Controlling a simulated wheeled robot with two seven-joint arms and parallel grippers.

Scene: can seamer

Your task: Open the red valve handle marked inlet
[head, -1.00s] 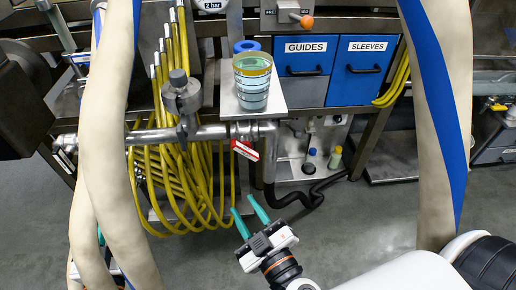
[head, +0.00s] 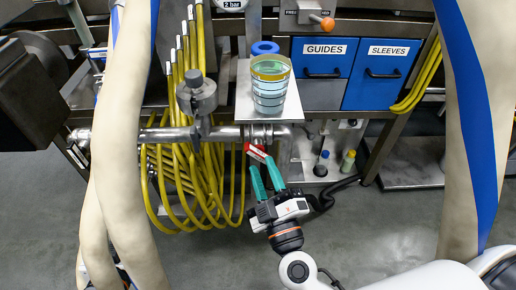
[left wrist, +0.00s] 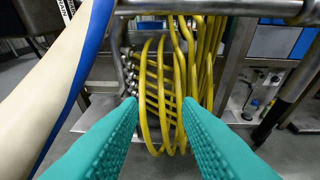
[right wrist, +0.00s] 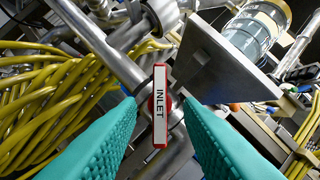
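The red valve handle (head: 256,151) with a white label sits on the horizontal steel pipe (head: 225,133) below the small shelf. In the right wrist view the handle (right wrist: 159,105) reads INLET and stands upright between my finger pads. My right gripper (head: 261,166) is open, its tips at the handle in the head view. In the right wrist view its fingers (right wrist: 159,104) lie either side of the handle, with no clear grip. My left gripper (left wrist: 160,104) is open and empty, facing yellow hoses; it is not clearly visible in the head view.
Yellow hoses (head: 180,185) hang left of the valve. A glass cylinder (head: 270,85) stands on the steel shelf (head: 245,106) above it. Blue drawers (head: 322,90) marked GUIDES and SLEEVES are at right. Open floor lies in front.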

